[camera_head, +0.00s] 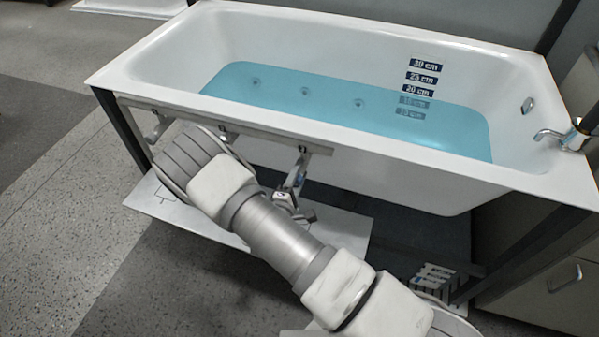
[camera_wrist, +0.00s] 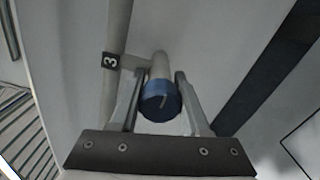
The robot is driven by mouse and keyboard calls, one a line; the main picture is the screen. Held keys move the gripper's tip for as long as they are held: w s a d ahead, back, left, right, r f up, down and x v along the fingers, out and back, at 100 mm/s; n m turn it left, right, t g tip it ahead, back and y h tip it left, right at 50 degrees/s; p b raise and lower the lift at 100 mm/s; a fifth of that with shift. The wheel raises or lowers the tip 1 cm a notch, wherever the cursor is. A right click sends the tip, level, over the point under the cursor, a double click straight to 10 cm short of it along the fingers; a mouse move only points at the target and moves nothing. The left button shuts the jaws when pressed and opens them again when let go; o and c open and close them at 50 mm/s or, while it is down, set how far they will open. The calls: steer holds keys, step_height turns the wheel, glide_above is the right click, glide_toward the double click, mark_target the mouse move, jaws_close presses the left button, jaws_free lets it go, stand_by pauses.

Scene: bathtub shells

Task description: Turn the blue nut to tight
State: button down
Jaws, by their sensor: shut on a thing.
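The blue nut (camera_wrist: 160,101) shows in the wrist view, a round blue cap with a light mark on its face, at the end of a pale pipe (camera_wrist: 160,66). My gripper (camera_wrist: 158,95) has one finger on each side of the nut and is shut on it. In the head view my arm reaches below the bathtub rim, and the held nut cannot be made out there.
The white bathtub (camera_head: 440,165) with blue water stands above my arm on a dark frame (camera_head: 122,132). A rail with fittings (camera_head: 290,143) runs under its near rim. A white board (camera_head: 345,225) lies below. A faucet (camera_head: 562,137) is at the right. Open floor is at the left.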

stand_by(0.3)
steer(key=shift+c, duration=1.9)
jaws_free()
steer(key=shift+s, duration=0.1)
steer(key=p+v, duration=0.2)
steer(key=v, duration=1.5)
steer(key=shift+p, duration=0.3)
steer(key=shift+s+a+r, duration=0.1)
